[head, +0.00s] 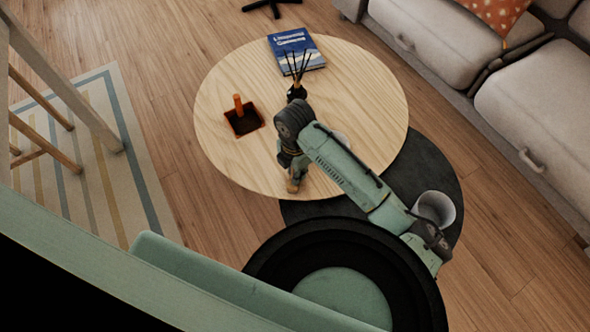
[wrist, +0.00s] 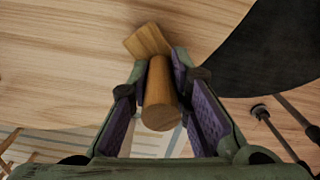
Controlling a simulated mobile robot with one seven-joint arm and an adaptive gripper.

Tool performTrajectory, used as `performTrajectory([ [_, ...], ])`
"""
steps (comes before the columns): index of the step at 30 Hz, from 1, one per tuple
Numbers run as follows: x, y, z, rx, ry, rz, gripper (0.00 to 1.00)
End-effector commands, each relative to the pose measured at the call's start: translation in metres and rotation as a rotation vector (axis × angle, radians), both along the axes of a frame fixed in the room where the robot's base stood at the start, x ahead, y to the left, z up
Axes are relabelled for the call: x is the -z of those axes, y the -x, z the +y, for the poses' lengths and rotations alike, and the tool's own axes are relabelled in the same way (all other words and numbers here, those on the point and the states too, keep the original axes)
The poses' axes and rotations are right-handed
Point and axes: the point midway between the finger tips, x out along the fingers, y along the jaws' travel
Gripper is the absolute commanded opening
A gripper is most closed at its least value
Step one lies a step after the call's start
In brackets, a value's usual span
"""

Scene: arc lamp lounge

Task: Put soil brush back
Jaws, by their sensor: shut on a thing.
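My gripper (head: 292,178) is at the near edge of the round wooden table (head: 225,85). In the wrist view, my gripper (wrist: 158,75) is shut on a wooden piece that looks like the soil brush (wrist: 161,100), its round handle between the purple pads. A flat wooden part (wrist: 148,40) shows at its far end. The brush also shows below my gripper in the head view (head: 293,186); any bristles are hidden. A dark square tray with an orange rim (head: 243,128) lies on the table, left of my gripper, with an orange upright piece (head: 239,105) at it.
A blue book (head: 297,48) lies at the table's back. A dark vase with thin sticks (head: 297,91) stands beyond my gripper. A pale object (head: 342,139) is partly hidden behind my arm. A white bin (head: 434,207) stands right, over a dark round surface (head: 425,165). The table's left is mostly clear.

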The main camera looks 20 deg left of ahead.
Motion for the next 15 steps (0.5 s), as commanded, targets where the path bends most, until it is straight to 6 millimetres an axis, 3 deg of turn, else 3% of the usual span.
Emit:
performTrajectory([
  [5,0.0041,0.0001,0.0002,0.0,0.0,0.0,0.0],
  [6,0.0042,0.0001,0.0002,-0.001,0.0,0.0,0.19],
  [15,0.0029,0.0003,0.0001,0.0,0.0,0.0,0.38],
])
